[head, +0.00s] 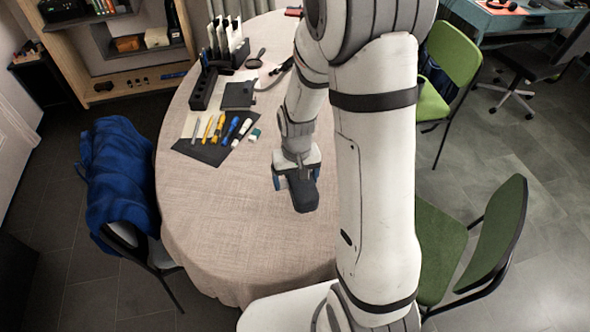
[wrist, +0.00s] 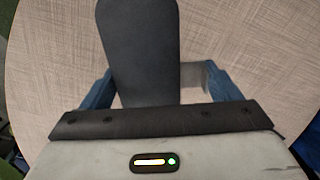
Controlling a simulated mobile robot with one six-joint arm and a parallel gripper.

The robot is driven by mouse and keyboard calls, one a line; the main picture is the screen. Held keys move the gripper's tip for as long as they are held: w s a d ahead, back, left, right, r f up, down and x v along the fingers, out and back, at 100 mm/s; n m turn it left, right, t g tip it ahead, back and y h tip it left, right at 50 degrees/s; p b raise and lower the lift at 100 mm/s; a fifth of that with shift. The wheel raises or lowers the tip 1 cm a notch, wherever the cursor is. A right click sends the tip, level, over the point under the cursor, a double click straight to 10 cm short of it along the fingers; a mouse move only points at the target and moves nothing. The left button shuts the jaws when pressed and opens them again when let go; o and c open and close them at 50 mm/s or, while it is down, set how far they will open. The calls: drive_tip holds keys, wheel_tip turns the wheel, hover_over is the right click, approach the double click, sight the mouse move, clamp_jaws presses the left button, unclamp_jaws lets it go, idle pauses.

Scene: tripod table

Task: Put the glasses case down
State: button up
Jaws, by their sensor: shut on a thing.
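A dark grey glasses case (head: 304,195) is held in my gripper (head: 296,178) over the front middle of the round table (head: 225,225). In the wrist view the case (wrist: 138,45) is a long dark shape with a rounded end, reaching away between the blue fingers of my gripper (wrist: 160,90). It sits nearer the left finger, and a gap shows on its right. I cannot tell whether its underside touches the tablecloth.
A magnifier (head: 256,58) lies farther back. The cloth in front is bare. Green chairs stand at the right, and a chair with a blue jacket (head: 120,175) at the left.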

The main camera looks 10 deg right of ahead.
drive_tip(key=shift+f+b, duration=2.25)
drive_tip(key=shift+f, duration=1.05)
drive_tip(key=shift+f+b, duration=0.5)
drive_tip(key=shift+f, duration=0.05)
drive_tip(key=o, duration=1.1)
wheel_tip(320, 180, up, 8)
drive_tip(key=shift+f, duration=0.1)
drive_tip(key=shift+s+r, duration=0.1)
drive_tip(key=shift+r, duration=0.2)
drive_tip(key=shift+t, duration=0.6)
drive_tip(key=s+r, duration=0.1)
drive_tip(key=r, duration=0.2)
drive_tip(key=s+r, duration=0.2)
drive_tip(key=s+d+r, duration=0.1)
drive_tip(key=s+r, duration=0.1)
drive_tip(key=r, duration=0.1)
drive_tip(key=shift+s+r+p, duration=0.25)
drive_tip(key=shift+r+p, duration=0.1)
drive_tip(key=shift+p, duration=0.05)
drive_tip(key=shift+t, duration=0.7)
drive_tip(key=s+r, duration=0.4)
drive_tip(key=s, duration=0.1)
drive_tip(key=s+r, duration=0.2)
drive_tip(key=s, duration=0.1)
drive_tip(key=shift+s+d, duration=0.2)
drive_tip(key=shift+d, duration=0.15)
